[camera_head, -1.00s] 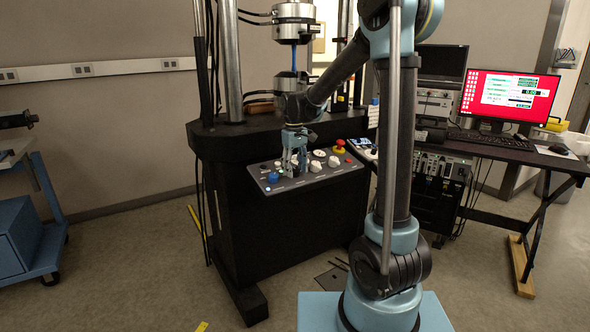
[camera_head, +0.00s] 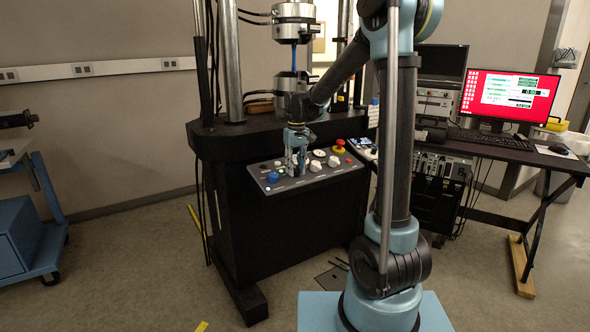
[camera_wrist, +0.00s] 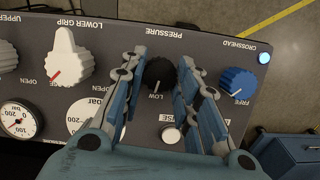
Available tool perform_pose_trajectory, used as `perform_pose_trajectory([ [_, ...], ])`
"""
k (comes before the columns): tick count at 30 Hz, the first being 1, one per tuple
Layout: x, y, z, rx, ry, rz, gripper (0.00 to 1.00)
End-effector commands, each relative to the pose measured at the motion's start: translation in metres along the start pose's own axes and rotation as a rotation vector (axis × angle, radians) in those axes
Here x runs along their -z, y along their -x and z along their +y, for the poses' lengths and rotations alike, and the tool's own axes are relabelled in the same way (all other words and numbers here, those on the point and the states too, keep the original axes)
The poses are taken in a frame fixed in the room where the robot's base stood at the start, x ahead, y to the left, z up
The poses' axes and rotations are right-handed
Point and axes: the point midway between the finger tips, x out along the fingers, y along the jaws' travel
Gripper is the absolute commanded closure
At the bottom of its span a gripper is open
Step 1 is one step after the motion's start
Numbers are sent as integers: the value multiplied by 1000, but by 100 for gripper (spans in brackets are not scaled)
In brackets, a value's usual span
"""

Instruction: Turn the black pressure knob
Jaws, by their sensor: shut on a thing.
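The black pressure knob (camera_wrist: 158,73) sits on the grey control panel (camera_wrist: 190,45), under the upside-down label PRESSURE in the wrist view. My gripper (camera_wrist: 161,62) has one finger on each side of the knob and is shut on it. The knob's pointer faces down in the picture, near the word LOW. In the head view my gripper (camera_head: 296,172) reaches down onto the sloped panel (camera_head: 262,172) on the front of the black test machine, and its fingers hide the knob.
A blue knob (camera_wrist: 237,84) is close to the right finger. A white knob (camera_wrist: 68,60), pressure gauges and a white round button (camera_wrist: 171,135) lie around the fingers. A red emergency button (camera_head: 339,144) is at the panel's right end. A monitor (camera_head: 508,97) stands on the desk.

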Motion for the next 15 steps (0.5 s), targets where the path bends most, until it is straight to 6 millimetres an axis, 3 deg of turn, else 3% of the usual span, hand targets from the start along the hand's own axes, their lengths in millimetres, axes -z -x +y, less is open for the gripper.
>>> perform_pose_trajectory([
  [15,0,0,4,114,-434,0,95],
])
